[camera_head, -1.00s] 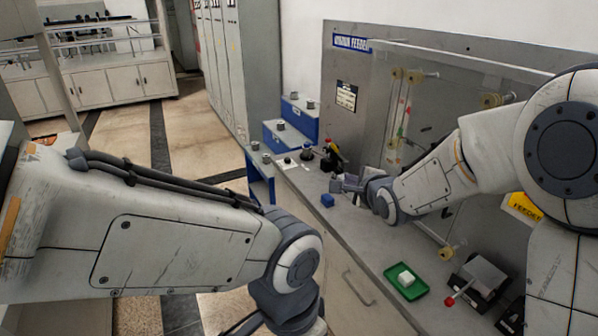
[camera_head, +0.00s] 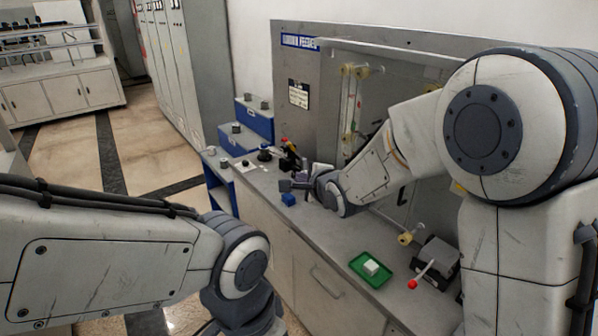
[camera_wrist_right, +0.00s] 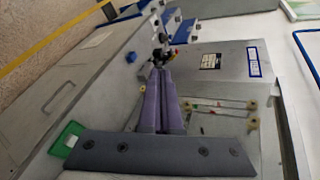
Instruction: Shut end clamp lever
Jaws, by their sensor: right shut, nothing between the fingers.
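A small dark clamp device (camera_head: 290,157) with red and yellow parts stands at the far end of the grey bench, in front of the feeder panel. It also shows in the wrist view (camera_wrist_right: 163,43), just beyond my fingertips. The angle of its lever is too small to make out. My right gripper (camera_head: 288,185) is shut and empty, just on the near side of the device. In the wrist view the purple fingers (camera_wrist_right: 159,68) lie together and point at it; whether they touch it I cannot tell. My left gripper is below the head view's edge.
A blue block (camera_head: 288,199) sits on the bench (camera_head: 335,235) close by my right gripper. A green tray (camera_head: 357,268) with a white block and a grey box with a red-knobbed lever (camera_head: 424,270) stand nearer. Blue stepped stands (camera_head: 254,121) are at the back left.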

